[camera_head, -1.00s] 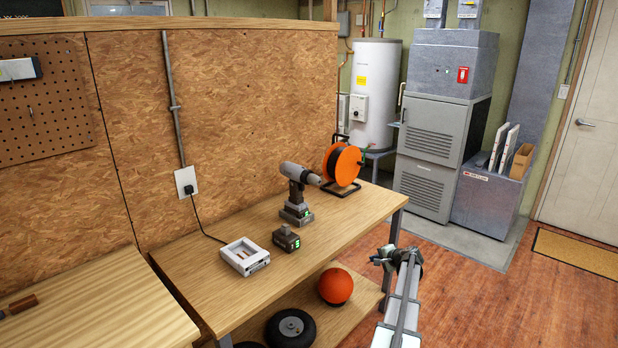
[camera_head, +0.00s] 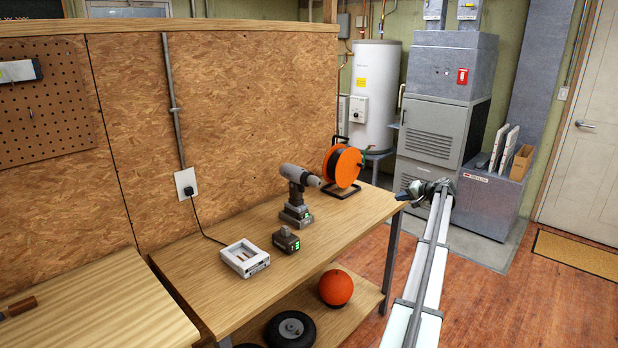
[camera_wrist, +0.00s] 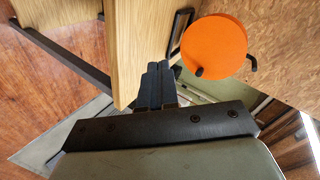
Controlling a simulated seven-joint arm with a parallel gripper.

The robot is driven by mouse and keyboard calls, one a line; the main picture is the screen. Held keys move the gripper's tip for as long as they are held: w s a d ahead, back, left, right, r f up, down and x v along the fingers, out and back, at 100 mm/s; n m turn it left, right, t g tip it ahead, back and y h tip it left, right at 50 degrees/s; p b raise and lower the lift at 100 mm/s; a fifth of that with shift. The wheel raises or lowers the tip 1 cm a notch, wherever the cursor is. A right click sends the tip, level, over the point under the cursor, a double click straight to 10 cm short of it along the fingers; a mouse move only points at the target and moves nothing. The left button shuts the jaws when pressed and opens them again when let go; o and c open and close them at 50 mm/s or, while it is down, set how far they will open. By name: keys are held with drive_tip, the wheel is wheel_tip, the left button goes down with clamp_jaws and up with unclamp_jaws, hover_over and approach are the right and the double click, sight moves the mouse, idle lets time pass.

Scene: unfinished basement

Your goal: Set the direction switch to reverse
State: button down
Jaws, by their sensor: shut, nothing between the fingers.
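A grey cordless drill (camera_head: 297,190) stands upright on the wooden workbench (camera_head: 225,301), its chuck pointing right. Its direction switch is too small to make out. My gripper (camera_head: 402,195) is in the air by the bench's far right corner, to the right of the drill and apart from it. In the wrist view, my gripper (camera_wrist: 158,84) has its dark fingers together with nothing between them. The drill does not show in the wrist view.
An orange cable reel (camera_head: 343,166) stands behind the drill; it also shows in the wrist view (camera_wrist: 217,45). A battery (camera_head: 286,239) and a white charger (camera_head: 244,258) sit in front of the drill. An orange ball (camera_head: 336,288) is on the lower shelf.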

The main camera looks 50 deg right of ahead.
drive_tip(key=w+a+r+n+g+y, duration=0.2)
drive_tip(key=w+a+r+n, duration=0.25)
drive_tip(key=w, duration=0.55)
drive_tip(key=w+a+r+n+g+y, duration=0.35)
drive_tip(key=w+r+n, duration=0.2)
drive_tip(key=w, duration=0.35)
drive_tip(key=w+a+r+n+g+y, duration=0.15)
drive_tip(key=w+a+r+n, duration=0.35)
drive_tip(key=w, duration=0.5)
drive_tip(key=s+a+x, duration=0.1)
drive_tip(key=a+x, duration=0.1)
drive_tip(key=x, duration=1)
drive_tip(key=shift+r+n, duration=0.25)
drive_tip(key=shift+n, duration=0.05)
drive_tip(key=shift+s+a, duration=0.15)
